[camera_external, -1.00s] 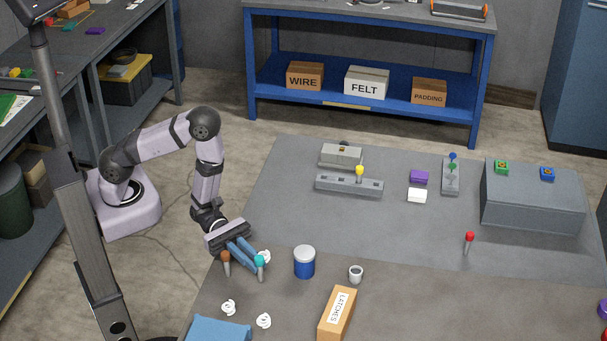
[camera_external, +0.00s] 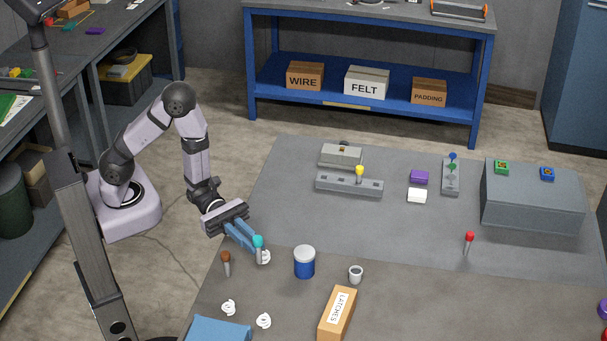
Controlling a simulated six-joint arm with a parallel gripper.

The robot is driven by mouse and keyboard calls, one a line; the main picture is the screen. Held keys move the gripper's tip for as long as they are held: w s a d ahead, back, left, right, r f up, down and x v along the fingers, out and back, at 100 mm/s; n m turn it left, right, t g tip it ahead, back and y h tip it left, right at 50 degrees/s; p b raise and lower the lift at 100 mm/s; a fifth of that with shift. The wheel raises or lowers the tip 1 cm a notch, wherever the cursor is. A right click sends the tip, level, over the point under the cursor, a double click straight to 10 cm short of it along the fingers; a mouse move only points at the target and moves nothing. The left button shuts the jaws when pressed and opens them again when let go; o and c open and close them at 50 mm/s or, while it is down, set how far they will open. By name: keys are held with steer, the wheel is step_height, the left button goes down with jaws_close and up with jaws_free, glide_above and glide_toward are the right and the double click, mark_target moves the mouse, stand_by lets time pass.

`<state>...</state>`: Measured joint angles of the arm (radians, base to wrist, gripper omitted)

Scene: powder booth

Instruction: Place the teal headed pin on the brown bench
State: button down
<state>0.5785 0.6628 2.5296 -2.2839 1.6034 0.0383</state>
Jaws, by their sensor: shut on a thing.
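The teal headed pin (camera_external: 258,241) is at the tips of my gripper (camera_external: 253,249), whose blue fingers are shut on it. Its head shows above the fingertips, and it is held just above the grey-brown work surface at the near left. Most of its shank is hidden or too small to make out.
A brown headed pin (camera_external: 226,262) stands left of my gripper. A blue jar (camera_external: 304,264) and grey cup (camera_external: 356,274) stand to the right. A grey holed block (camera_external: 330,184) holds a yellow pin (camera_external: 360,171).

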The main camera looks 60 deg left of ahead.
steer(key=shift+r, duration=0.15)
steer(key=s+r+m+g, duration=0.2)
steer(key=s+g, duration=0.1)
steer(key=s, duration=0.1)
steer(key=w+a+f+n+t+y, duration=0.1)
steer(key=w+a+f+n+t, duration=0.2)
steer(key=a, duration=0.6)
steer(key=w+a+f+n+t+y, duration=0.2)
steer(key=w+a+f+t, duration=0.3)
steer(key=w+a, duration=0.3)
steer(key=w+a+f+n+t+y, duration=0.1)
steer(key=w+a+f+n+t, duration=0.3)
steer(key=a, duration=0.5)
steer(key=shift+w+a+f, duration=0.3)
steer(key=shift+w+f, duration=0.45)
steer(key=shift+f, duration=0.1)
steer(key=a+f+n+t+y, duration=0.1)
steer(key=a+n+t+y, duration=0.2)
steer(key=a, duration=0.8)
steer(key=shift+w+f+n+t+y, duration=0.35)
steer(key=shift+t+y, duration=0.25)
steer(key=shift+y, duration=0.4)
